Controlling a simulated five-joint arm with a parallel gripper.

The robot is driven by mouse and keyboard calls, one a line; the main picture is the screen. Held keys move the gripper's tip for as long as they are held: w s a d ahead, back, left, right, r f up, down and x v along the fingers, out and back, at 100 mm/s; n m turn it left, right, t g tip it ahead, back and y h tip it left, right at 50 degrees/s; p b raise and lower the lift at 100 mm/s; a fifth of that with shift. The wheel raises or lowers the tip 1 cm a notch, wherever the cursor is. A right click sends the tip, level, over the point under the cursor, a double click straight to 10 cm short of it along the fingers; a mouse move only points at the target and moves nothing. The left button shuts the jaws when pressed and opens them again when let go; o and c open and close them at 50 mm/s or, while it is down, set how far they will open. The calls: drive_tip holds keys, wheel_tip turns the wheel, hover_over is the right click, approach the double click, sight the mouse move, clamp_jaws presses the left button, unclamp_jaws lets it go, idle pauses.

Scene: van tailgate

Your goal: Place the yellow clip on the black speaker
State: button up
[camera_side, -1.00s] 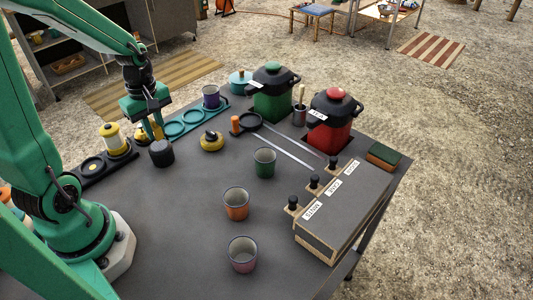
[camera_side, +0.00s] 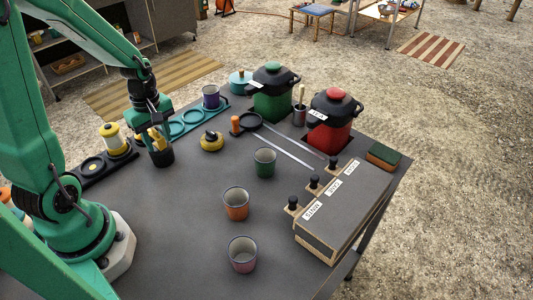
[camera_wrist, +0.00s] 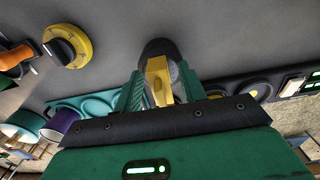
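The yellow clip (camera_wrist: 158,80) shows between the two green fingers of my gripper (camera_wrist: 162,88) in the wrist view, and the fingers appear closed on it. In the side view, my gripper (camera_side: 153,138) is directly over the black speaker (camera_side: 161,156), a small dark cylinder on the grey table. The clip (camera_side: 154,134) is partly hidden by the fingers there. The speaker (camera_wrist: 158,47) also shows just beyond the clip in the wrist view. Whether the clip touches the speaker's top is not clear.
A yellow-and-black dial timer (camera_side: 211,141) stands to the right of the speaker. A teal tray (camera_side: 188,122) with a purple mug (camera_side: 211,97) lies behind, and a black tray (camera_side: 95,170) lies left. Green (camera_side: 264,161) and orange (camera_side: 236,203) cups stand right.

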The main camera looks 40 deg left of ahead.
sight(157, 132)
drive_tip(key=shift+r, duration=0.15)
wheel_tip(157, 132, up, 12)
idle(0.9)
idle(0.5)
drive_tip(key=s+d+r+m+t, duration=0.2)
drive_tip(key=d+m, duration=0.4)
drive_tip(key=m, duration=0.3)
drive_tip(key=s+d+r+m+t, duration=0.2)
drive_tip(key=d+m, duration=0.4)
drive_tip(key=m, duration=0.3)
drive_tip(key=shift+s+d+r+t, duration=0.25)
drive_tip(key=shift+r+t, duration=0.55)
drive_tip(key=shift+r, duration=0.4)
